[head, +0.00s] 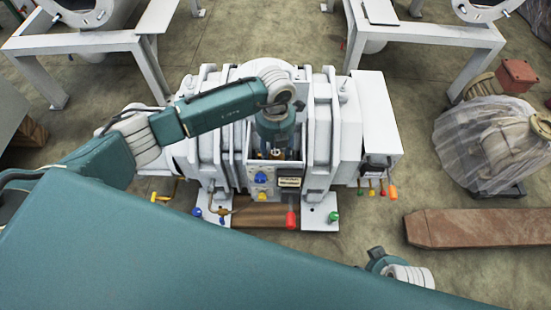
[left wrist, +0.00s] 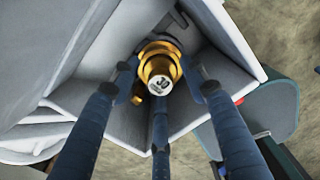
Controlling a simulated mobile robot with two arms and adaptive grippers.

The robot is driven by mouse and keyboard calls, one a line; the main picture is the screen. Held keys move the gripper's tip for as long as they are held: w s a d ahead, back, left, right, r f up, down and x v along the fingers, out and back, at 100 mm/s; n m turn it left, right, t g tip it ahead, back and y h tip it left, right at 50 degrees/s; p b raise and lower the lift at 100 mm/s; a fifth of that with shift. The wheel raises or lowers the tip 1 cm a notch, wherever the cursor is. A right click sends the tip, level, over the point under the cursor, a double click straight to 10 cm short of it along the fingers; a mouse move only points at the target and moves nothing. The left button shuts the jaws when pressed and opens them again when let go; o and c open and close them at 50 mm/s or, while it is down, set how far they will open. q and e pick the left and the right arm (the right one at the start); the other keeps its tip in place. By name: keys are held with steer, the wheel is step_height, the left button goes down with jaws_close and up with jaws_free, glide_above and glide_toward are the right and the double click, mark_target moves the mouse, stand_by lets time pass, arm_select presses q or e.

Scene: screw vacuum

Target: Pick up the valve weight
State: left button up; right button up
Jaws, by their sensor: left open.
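The valve weight (left wrist: 160,68) shows in the left wrist view as a round brass piece with a pale, marked end face. It sits inside a white, open-topped recess of the machine. My left gripper (left wrist: 162,90) is open, with its dark blue fingers spread around the brass piece. I cannot tell whether any finger touches it. In the head view my left gripper (head: 276,150) points down into the front recess of the white vacuum machine (head: 347,130), and the weight is mostly hidden there. My right gripper is not in view; only part of that arm shows at the bottom.
The recess walls stand close around my left fingers. Coloured handles, including a red one (head: 291,219), line the machine's front. A wooden beam (head: 480,228) lies at the right, below a plastic-wrapped part (head: 490,140). White frames stand behind.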

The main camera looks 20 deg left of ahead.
arm_select(q)
jaws_close()
steer(key=shift+r, duration=0.1)
stand_by(0.3)
